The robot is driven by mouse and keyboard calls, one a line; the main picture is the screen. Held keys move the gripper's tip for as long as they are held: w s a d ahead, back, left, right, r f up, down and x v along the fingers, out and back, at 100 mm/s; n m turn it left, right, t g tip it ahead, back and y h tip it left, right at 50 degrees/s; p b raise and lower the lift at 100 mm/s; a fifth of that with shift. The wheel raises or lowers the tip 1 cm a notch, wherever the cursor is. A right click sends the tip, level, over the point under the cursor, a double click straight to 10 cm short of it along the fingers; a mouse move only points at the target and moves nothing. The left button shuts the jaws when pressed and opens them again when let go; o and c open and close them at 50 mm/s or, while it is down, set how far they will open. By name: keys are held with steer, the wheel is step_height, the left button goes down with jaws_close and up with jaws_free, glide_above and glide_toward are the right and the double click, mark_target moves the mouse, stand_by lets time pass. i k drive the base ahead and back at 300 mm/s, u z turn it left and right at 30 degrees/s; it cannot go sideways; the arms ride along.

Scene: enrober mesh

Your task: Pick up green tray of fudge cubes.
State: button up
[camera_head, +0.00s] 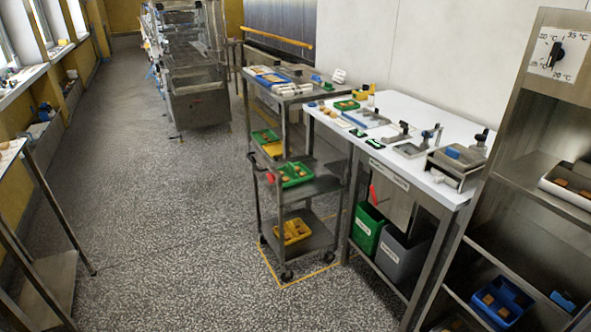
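Several green trays are in view. A smaller green tray (338,106) with brownish contents sits at the back left of the white worktable (430,118). Another green tray (259,138) shows at the left of the cart, above a yellow one; its contents are unclear. The pieces are too small to tell which tray holds fudge cubes. My gripper is not in view.
A yellow tray (285,238) is on the cart's bottom shelf. Green (366,229) and grey (398,262) bins stand under the worktable. A steel rack (520,150) with a blue tray (491,313) stands at right. A table leg (62,212) is at left. The speckled floor (180,220) between is clear.

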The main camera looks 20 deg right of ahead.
mark_target(294, 174)
steer(key=u, duration=0.2)
steer(key=i, duration=0.75)
steer(key=u, duration=0.65)
